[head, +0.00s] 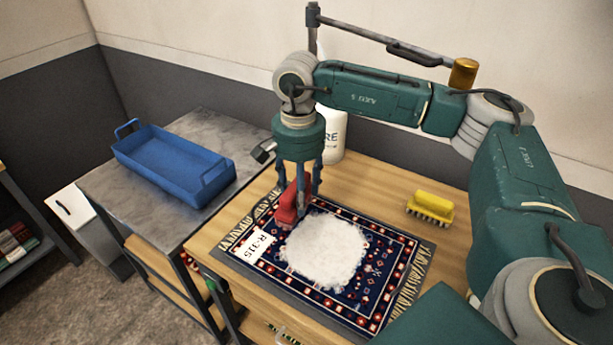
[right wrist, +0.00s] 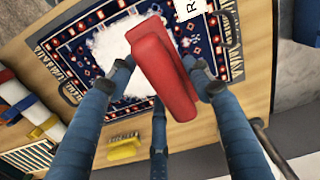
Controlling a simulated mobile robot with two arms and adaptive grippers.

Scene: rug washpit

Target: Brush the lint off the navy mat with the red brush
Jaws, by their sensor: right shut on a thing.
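The navy mat (head: 378,303), with a patterned border, a fringe and a white tag marked R-315 (head: 258,244), lies flat on the wooden table. A thick white patch of lint (head: 325,252) covers its middle. My right gripper (head: 299,200) points down over the mat's back left part, shut on the red brush (head: 289,207). The brush is at the left edge of the lint; whether it touches the mat is unclear. In the right wrist view the red brush (right wrist: 165,72) is between the fingers and hides part of the mat (right wrist: 75,52). My left gripper is not in view.
A yellow brush (head: 430,206) stands on the table right of the mat. A white canister (head: 333,137) is behind my gripper. A blue tub (head: 160,177) sits on the grey bench at left. Bare wood is free around the yellow brush.

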